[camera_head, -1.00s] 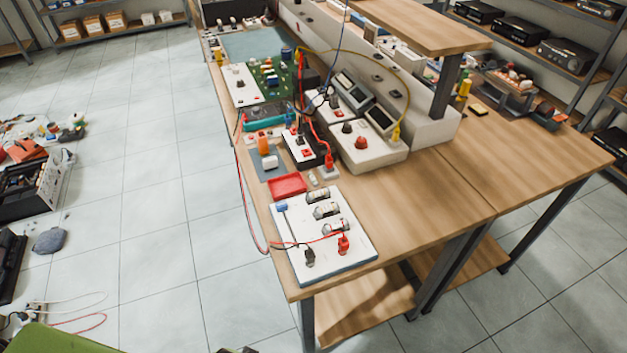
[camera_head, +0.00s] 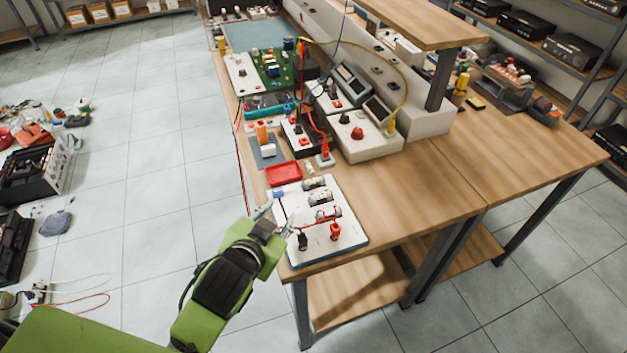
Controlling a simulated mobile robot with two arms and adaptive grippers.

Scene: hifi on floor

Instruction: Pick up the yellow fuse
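A white board (camera_head: 346,248) lies at the near end of the wooden bench. Several small fuse-like cylinders with metal ends sit on it, one at the back (camera_head: 314,183), one in the middle (camera_head: 321,198) and one in front (camera_head: 328,213). They are too small for me to tell which is yellow. My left gripper (camera_head: 277,214), on a green and black arm, is at the board's left edge, left of these cylinders. Its fingers look spread apart, with nothing seen between them. My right gripper is not in view.
A red tray (camera_head: 284,174) lies just behind the board. A black plug (camera_head: 303,241) and a red plug (camera_head: 335,231) stand on the board's front part. White instruments (camera_head: 365,146) and cables stand behind. The bench top to the right is clear.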

